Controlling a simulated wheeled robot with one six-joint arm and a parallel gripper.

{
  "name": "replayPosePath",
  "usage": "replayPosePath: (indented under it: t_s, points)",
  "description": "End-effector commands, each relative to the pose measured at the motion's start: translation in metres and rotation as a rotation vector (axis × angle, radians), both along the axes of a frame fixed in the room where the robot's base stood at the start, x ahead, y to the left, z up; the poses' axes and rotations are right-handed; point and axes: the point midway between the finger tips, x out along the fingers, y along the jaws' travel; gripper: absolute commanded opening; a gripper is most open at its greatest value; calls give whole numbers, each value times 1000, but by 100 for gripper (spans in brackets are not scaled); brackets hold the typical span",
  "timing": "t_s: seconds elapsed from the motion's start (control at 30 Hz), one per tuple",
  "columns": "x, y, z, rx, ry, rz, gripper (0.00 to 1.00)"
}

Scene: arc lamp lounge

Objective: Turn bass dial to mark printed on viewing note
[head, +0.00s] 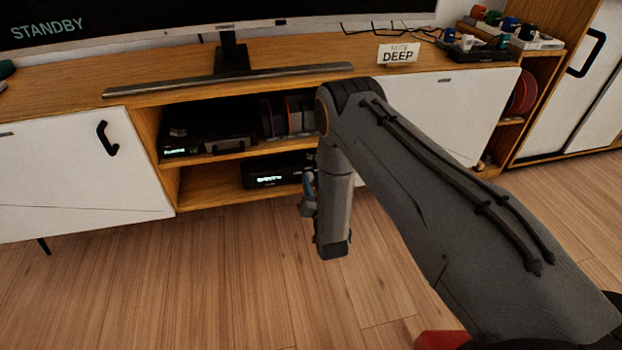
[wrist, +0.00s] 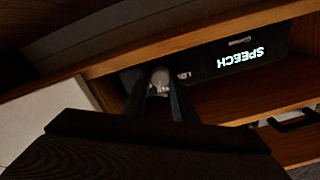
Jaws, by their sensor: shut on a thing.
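The viewing note (head: 398,54), a white card printed "DEEP", stands on the cabinet top. A black audio unit (head: 268,182) sits on the lower open shelf; its lit display is too small to read in the head view. In the wrist view the unit (wrist: 218,66) appears upside down and its display reads "SPEECH". A pale round dial (wrist: 160,77) is on its front. My gripper (wrist: 161,92) is shut on the dial, one finger on each side. In the head view my arm hides the dial and fingertips. No dial mark can be made out.
A second black unit (head: 200,140) and upright cases are on the upper shelf. A soundbar (head: 230,80) and screen stand on the cabinet top (head: 90,75). White doors flank the shelves. The wooden floor (head: 180,280) in front is clear.

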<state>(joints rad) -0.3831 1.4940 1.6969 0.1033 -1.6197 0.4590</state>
Motion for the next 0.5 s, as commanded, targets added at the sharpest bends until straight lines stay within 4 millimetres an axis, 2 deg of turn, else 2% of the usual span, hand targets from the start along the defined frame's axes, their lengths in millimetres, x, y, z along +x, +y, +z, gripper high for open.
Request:
replayPosePath:
  t_s: [0.5]
  points:
    - [-1,-1,0,420,122,-1,2]
